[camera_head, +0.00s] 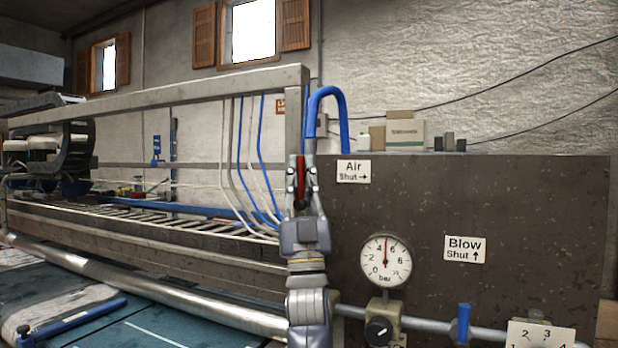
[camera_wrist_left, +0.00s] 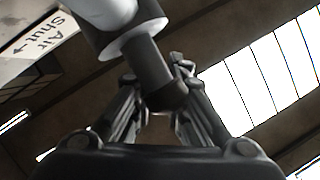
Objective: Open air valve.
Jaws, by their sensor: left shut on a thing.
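The red air valve handle (camera_head: 300,182) stands upright at the post, just left of the sign "Air Shut" (camera_head: 353,171) whose arrow points right. My left gripper (camera_head: 303,172) comes up from below, its fingers at either side of the red handle and shut on it. In the left wrist view, a dark grey cylindrical part (camera_wrist_left: 152,72) under a pale pipe reaches down between the fingers of the left gripper (camera_wrist_left: 163,112). The fingers hide much of the handle. My right gripper is not in view.
A blue hose (camera_head: 328,92) arches above the valve. A pressure gauge (camera_head: 386,261) reads about 5 bar, above a black knob (camera_head: 378,331). A blue handle (camera_head: 463,322) stands upright on the pipe below the "Blow Shut" sign (camera_head: 465,249). The rug machine's frame (camera_head: 150,98) extends left.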

